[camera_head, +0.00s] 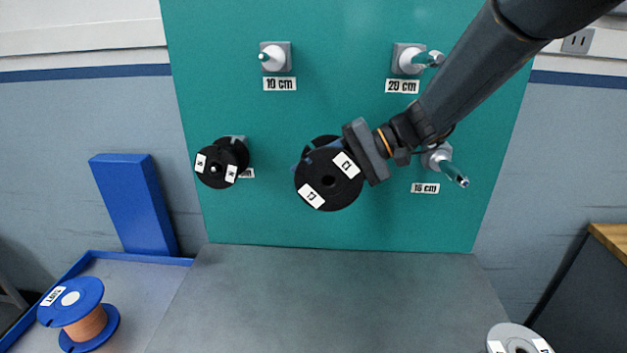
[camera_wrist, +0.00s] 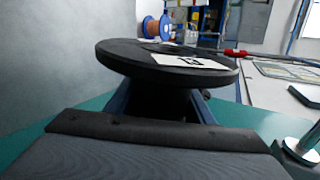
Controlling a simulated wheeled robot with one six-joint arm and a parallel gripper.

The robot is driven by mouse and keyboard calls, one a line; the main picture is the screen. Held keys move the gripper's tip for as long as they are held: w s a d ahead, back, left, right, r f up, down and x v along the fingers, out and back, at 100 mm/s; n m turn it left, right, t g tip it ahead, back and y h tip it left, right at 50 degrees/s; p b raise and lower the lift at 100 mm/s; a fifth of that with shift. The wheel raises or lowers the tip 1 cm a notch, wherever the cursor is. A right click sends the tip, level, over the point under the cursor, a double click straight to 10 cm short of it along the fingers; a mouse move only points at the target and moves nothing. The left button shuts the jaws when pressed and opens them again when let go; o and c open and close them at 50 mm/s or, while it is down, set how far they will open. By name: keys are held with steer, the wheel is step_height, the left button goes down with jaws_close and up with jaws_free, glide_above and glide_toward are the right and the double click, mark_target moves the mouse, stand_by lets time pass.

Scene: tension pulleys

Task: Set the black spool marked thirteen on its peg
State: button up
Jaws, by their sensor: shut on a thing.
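My gripper (camera_head: 352,150) is shut around the middle of a black spool (camera_head: 322,186) and holds it before the lower middle of the green board.
Bare pegs labelled 10 cm (camera_head: 272,56) and 20 cm (camera_head: 412,60) are above. Another black spool (camera_head: 217,165) sits on the left peg, partly covering its label. A blue spool with copper winding (camera_head: 84,318) and a grey spool (camera_head: 515,339) stand below. The grey surface (camera_head: 320,290) is clear.

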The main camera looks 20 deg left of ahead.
steer(key=shift+w+a, duration=0.15)
steer(key=shift+w, duration=0.5)
steer(key=shift+w+a+r+b, duration=0.15)
steer(key=shift+w+a+b, duration=0.05)
steer(key=shift+w+b, duration=0.15)
steer(key=shift+s+a, duration=0.1)
stand_by(0.5)
steer(key=shift+w+a+b, duration=0.3)
steer(key=shift+w+b, duration=0.25)
steer(key=shift+w, duration=0.4)
steer(key=o, duration=1.4)
steer(key=shift+a, duration=0.1)
steer(key=shift+o, duration=0.3)
